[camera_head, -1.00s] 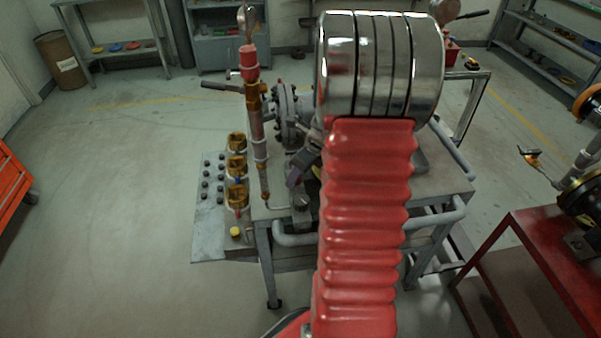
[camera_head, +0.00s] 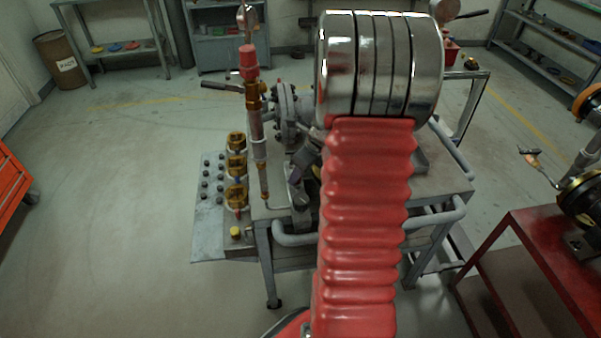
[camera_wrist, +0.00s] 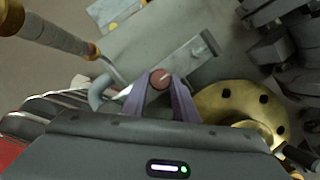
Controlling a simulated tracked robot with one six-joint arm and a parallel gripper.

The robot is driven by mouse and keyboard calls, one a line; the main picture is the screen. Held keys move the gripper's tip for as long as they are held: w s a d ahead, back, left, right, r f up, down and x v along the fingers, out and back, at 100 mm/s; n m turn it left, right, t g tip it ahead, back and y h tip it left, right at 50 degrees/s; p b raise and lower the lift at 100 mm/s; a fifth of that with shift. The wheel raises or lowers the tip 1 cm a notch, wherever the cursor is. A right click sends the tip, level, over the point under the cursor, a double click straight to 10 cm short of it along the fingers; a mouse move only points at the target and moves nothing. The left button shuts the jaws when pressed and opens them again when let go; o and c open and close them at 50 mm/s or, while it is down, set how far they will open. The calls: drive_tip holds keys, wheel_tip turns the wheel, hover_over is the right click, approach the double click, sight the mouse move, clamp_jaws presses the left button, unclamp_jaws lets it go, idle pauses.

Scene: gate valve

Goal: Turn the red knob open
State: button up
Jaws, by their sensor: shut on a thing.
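The red knob (camera_wrist: 160,79) is small and round, and shows between the fingertips in the wrist view. My gripper (camera_wrist: 159,86) has two purple fingers, shut on the knob from both sides. In the head view my gripper (camera_head: 297,174) is partly visible left of my red arm, low over the bench with the valve; the knob cannot be made out there. A grey flat bar (camera_wrist: 178,68) lies just beyond the knob in the wrist view.
In the head view an upright pipe with a red cap (camera_head: 249,60) and brass fittings (camera_head: 236,168) stand left of my gripper. Open floor lies further left.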

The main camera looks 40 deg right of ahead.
drive_tip(key=shift+d, duration=0.1)
drive_tip(key=n, duration=0.2)
drive_tip(key=n+y, duration=0.1)
drive_tip(key=n, duration=0.1)
drive_tip(key=shift+w+d+n+g+y, duration=0.1)
drive_tip(key=shift+w+n+g+y, duration=0.05)
drive_tip(key=shift+n+g+y, duration=0.15)
drive_tip(key=n+g+y, duration=0.1)
drive_tip(key=n, duration=0.3)
drive_tip(key=shift+w+n, duration=0.15)
drive_tip(key=shift+n, duration=0.15)
drive_tip(key=n+g, duration=0.1)
drive_tip(key=n, duration=0.1)
drive_tip(key=n+g+y, duration=0.1)
drive_tip(key=n, duration=0.2)
drive_tip(key=shift+w, duration=0.15)
drive_tip(key=shift+n+g, duration=0.8)
drive_tip(key=shift+n, duration=1)
drive_tip(key=o, duration=1.1)
drive_tip(key=shift+c, duration=0.2)
drive_tip(key=shift+d+r, duration=0.1)
drive_tip(key=shift+r, duration=0.05)
